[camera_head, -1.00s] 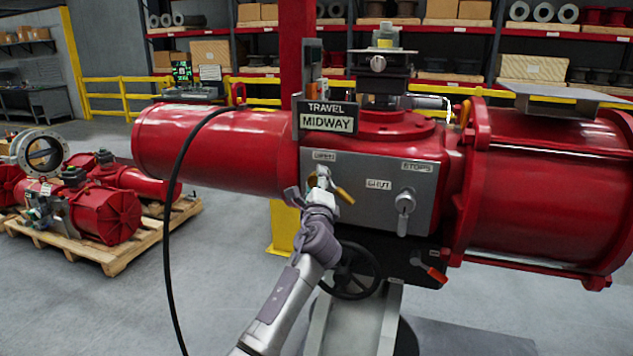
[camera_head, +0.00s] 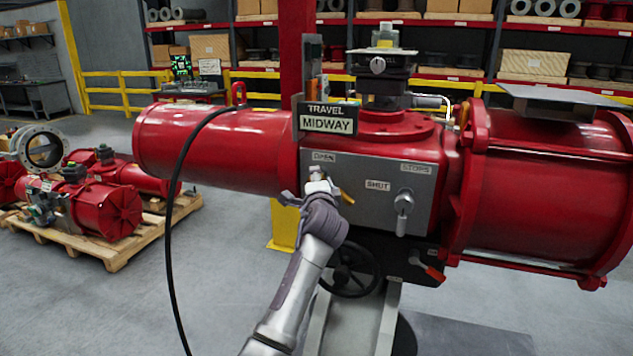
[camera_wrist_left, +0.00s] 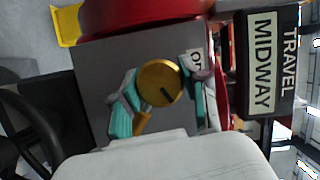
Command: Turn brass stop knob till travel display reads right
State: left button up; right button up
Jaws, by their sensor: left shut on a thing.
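The brass stop knob (camera_wrist_left: 160,84) is round with a dark pointer mark and a brass lever at one side; in the head view only its lever (camera_head: 347,196) shows beside my gripper. My left gripper (camera_head: 318,188) is at the knob on the grey stops panel (camera_head: 428,190), its teal-padded fingers on either side of the knob in the wrist view (camera_wrist_left: 160,88). It is shut on the knob. The travel display (camera_head: 327,119) reads MIDWAY, and it also shows sideways in the wrist view (camera_wrist_left: 263,62). My right gripper is out of view.
The red actuator cylinders (camera_head: 215,150) extend left and right of the panel. A black cable (camera_head: 168,220) hangs at the left. A handwheel (camera_head: 357,271) and a red-handled lever (camera_head: 434,272) sit below. A pallet (camera_head: 120,250) with red actuators is at the left.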

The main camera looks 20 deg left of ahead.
pick_arm(q)
jog(key=shift+f, duration=0.15)
jog(key=o, duration=1.2)
jog(key=shift+c, duration=0.2)
jog(key=v, duration=1.2)
